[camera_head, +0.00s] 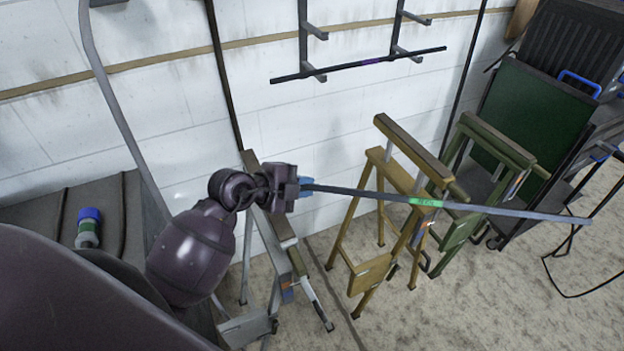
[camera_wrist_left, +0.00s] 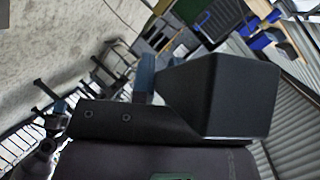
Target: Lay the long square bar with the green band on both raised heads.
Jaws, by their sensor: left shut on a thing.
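My left gripper (camera_head: 305,187), with blue fingertips, is shut on the left end of the long square bar (camera_head: 520,213). The bar is dark grey with a green band (camera_head: 426,203) near its middle and reaches out to the right. In the head view it crosses in front of the yellow trestle and the green trestle, below their raised heads in the picture. The yellow trestle's raised head (camera_head: 412,148) and the green trestle's head (camera_head: 497,141) look bare. I cannot tell the bar's height against them. The left wrist view shows a blue fingertip (camera_wrist_left: 144,77) beside a large dark block.
A grey trestle (camera_head: 270,212) stands under my left gripper. A wall rack (camera_head: 304,38) carries another bar with a purple band (camera_head: 371,62). A dark cart with a green panel (camera_head: 533,110) stands at the right. The floor at the front right is mostly clear.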

